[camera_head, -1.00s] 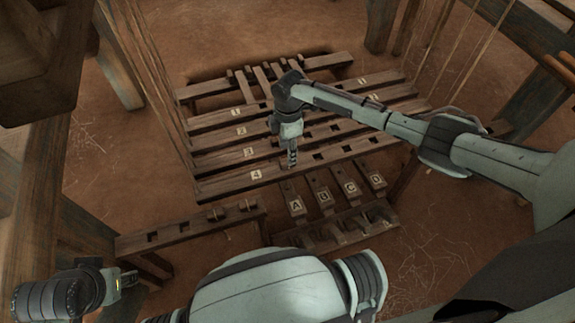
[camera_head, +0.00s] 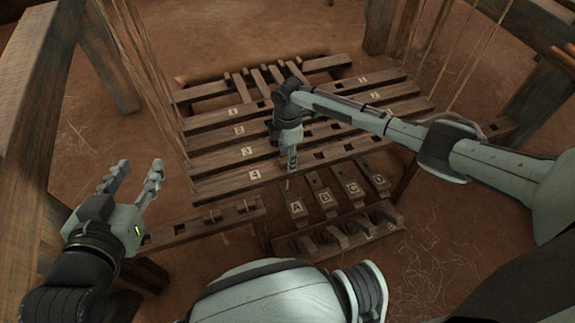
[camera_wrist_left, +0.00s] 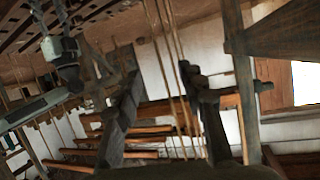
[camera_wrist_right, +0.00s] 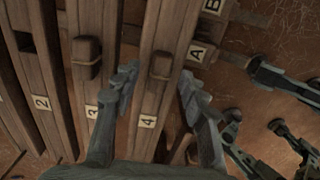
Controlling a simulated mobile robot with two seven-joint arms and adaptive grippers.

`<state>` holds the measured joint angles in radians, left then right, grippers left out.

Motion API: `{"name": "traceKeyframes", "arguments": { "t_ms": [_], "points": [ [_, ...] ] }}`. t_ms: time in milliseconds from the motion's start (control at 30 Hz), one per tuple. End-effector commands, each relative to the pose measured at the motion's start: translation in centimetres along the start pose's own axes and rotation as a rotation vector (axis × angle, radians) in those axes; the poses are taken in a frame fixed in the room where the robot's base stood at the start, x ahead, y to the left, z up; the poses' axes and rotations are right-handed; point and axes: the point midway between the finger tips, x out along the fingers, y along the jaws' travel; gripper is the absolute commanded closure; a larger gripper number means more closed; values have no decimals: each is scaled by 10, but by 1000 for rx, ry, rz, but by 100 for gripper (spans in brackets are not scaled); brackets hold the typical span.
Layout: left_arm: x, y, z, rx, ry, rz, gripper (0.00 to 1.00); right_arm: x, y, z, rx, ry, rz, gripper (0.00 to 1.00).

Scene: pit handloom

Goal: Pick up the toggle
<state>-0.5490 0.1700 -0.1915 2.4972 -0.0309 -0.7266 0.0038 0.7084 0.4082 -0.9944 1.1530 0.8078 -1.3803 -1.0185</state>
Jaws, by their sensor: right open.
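A small wooden toggle (camera_wrist_right: 162,65) sits on the bar labelled 4 in the right wrist view. A similar block (camera_wrist_right: 87,55) sits on the bar labelled 3. My right gripper (camera_wrist_right: 158,77) is open, with one finger on each side of the bar 4 toggle in that picture; I cannot tell whether they touch it. In the head view my right gripper (camera_head: 292,162) points down over bar 4 and hides the toggle's top. My left gripper (camera_head: 137,172) is open and empty at the left, pointing up, away from the bars.
A low rail (camera_head: 190,228) with small pegs stands front left. Treadles labelled A to D (camera_head: 297,208) and a slotted rack (camera_head: 335,238) lie in front of bar 4. Cords hang beside the bars. Wooden posts (camera_head: 115,65) stand around.

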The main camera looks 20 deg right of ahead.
Motion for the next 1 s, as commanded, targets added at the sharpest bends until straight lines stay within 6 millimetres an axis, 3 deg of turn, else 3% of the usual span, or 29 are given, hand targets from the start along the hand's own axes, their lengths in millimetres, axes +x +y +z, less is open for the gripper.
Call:
{"name": "traceKeyframes", "arguments": {
  "t_ms": [300, 600, 933, 1000],
  "points": [
    [-2, 21, -45, -24, 218, 45, 60, 8, 1, 1, -1, 0, 0, 57],
    [-3, 22, -49, -26, 234, 48, 60, 8, 1, 1, -1, 0, 0, 57],
    [-3, 22, -49, -26, 232, 47, 60, 8, 1, 1, -1, 0, 0, 98],
    [-3, 22, -49, -26, 232, 47, 60, 8, 1, 1, -1, 0, 0, 100]
  ]
}}
